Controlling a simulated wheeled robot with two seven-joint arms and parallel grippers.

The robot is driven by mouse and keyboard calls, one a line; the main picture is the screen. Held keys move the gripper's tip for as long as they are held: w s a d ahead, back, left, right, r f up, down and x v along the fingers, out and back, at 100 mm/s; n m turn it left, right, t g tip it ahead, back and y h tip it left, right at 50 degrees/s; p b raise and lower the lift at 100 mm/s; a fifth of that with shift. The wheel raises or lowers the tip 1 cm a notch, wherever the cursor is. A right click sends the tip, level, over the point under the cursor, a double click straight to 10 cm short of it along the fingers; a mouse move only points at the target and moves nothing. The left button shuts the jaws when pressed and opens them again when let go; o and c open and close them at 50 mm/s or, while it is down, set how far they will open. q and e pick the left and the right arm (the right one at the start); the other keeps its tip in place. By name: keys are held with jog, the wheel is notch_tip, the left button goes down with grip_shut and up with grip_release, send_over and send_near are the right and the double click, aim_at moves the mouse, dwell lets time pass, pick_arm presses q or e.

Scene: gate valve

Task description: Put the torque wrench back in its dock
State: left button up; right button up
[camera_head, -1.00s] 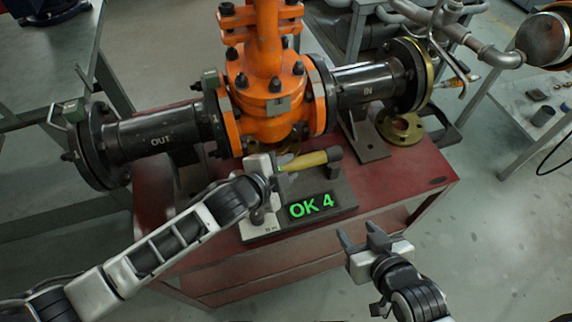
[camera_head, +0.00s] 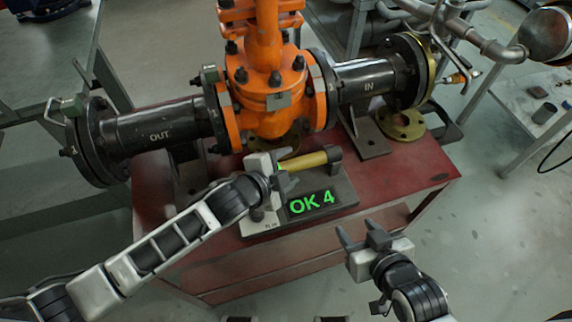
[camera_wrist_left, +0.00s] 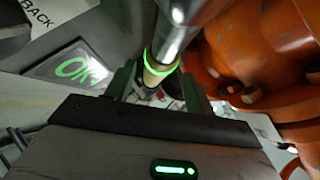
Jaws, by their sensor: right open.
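The torque wrench (camera_head: 304,161) has a yellow handle and lies across the dark dock (camera_head: 343,192) on the red cabinet. The handle's right end sits at a dark upright holder (camera_head: 334,153). The dock's display reads "OK 4" in green. My left gripper (camera_head: 286,169) is at the wrench's left end, with its fingers apart on either side of it. In the left wrist view the wrench's metal shaft and green-lit ring (camera_wrist_left: 160,68) show between the fingers. Contact there is unclear. My right gripper (camera_head: 363,238) is open and empty, in front of the cabinet's right side.
The orange gate valve (camera_head: 270,95) with black pipes marked OUT and IN stands close behind the dock. A brass flange (camera_head: 402,126) lies on the red cabinet top (camera_head: 415,170) at the right. The cabinet top right of the dock is clear.

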pick_arm(q)
jog(key=p+v, duration=0.1)
jog(key=v, duration=1.5)
jog(key=s+a+f+n+y, duration=0.1)
jog(key=a+f+n, duration=0.1)
jog(key=n, duration=0.3)
jog(key=s+a+f+n+y, duration=0.1)
jog(key=a+f+n, duration=0.1)
jog(key=f+n, duration=0.2)
jog(key=s+a+f+n+y, duration=0.1)
jog(key=a+f+n+y, duration=0.1)
jog(key=n, duration=0.4)
jog(key=shift+a+f+n+t, duration=0.3)
jog(key=shift+f+n, duration=0.1)
jog(key=shift+f, duration=0.2)
jog(key=shift+d, duration=0.15)
